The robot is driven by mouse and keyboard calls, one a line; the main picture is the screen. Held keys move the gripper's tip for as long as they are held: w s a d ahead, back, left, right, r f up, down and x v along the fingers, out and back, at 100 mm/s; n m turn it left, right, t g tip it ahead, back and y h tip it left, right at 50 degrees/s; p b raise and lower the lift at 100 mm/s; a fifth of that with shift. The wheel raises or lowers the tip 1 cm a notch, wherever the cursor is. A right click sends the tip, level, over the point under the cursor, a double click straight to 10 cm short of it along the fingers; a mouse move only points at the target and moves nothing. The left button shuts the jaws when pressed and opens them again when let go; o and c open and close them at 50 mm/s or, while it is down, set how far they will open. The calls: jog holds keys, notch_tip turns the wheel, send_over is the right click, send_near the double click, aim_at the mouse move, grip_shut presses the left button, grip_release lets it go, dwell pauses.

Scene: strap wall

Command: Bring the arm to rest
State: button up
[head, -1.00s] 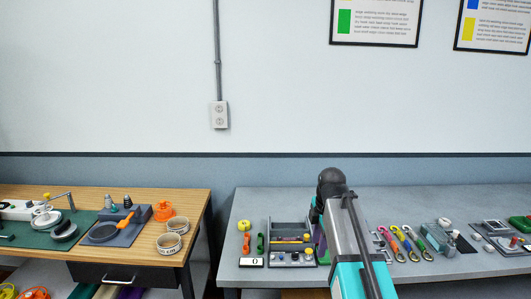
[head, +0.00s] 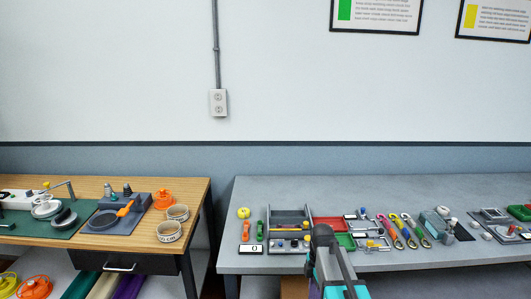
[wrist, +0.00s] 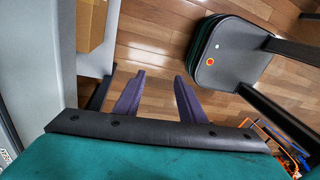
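My arm (head: 330,268) shows at the bottom of the head view, in front of the grey table (head: 300,197). It is folded low, and my gripper is hidden in that view. In the wrist view my gripper (wrist: 157,82) has its two purple fingers well apart, with nothing between them. It points down over the wooden floor (wrist: 154,40), beside the table's grey edge (wrist: 30,70). It touches nothing that I can see.
The grey table holds trays, coloured straps (head: 404,231) and small parts. A wooden table (head: 85,208) with a drawer stands at the left, with a gap between them. In the wrist view are a cardboard box (wrist: 92,25) and a dark rounded object (wrist: 232,55) on the floor side.

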jog(key=s+f+m+g, duration=0.3)
jog(key=s+f+m, duration=1.6)
jog(key=s+f, duration=1.1)
jog(key=s+b, duration=0.1)
jog(key=s, duration=0.3)
jog(key=shift+d+f+m+g, duration=0.25)
jog(key=shift+f+m+g, duration=0.05)
jog(key=shift+f+g, duration=0.1)
